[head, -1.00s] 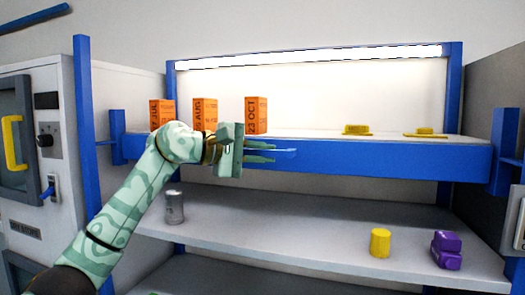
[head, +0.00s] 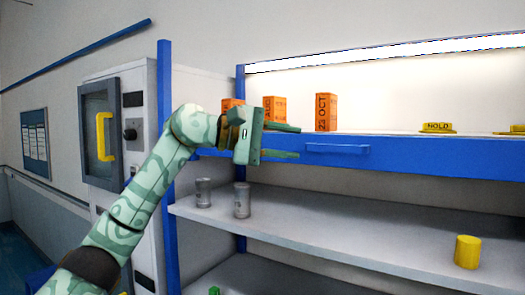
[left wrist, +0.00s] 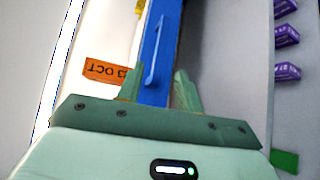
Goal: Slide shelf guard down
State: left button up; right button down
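The shelf guard (head: 430,162) is a long blue bar along the front edge of the upper shelf. A thin blue handle (head: 337,148) sticks out from its face. My left gripper (head: 299,141) is open and empty, just left of the handle. In the left wrist view, the guard (left wrist: 164,30) runs lengthwise between the two spread fingers, with the handle (left wrist: 153,55) beyond their tips. My right gripper is not in view.
Orange dated boxes (head: 326,112) and a yellow HOLD piece (head: 437,127) stand on the upper shelf. The lower shelf (head: 330,230) holds grey cans (head: 242,200) and a yellow cylinder (head: 467,252). A blue post (head: 165,170) and a cabinet (head: 118,110) stand left.

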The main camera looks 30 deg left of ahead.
pick_arm(q)
jog(key=b+v, duration=0.1)
jog(key=v, duration=0.4)
jog(key=shift+s+a+r, duration=0.1)
jog(key=shift+s+a, duration=0.1)
jog(key=shift+s, duration=0.1)
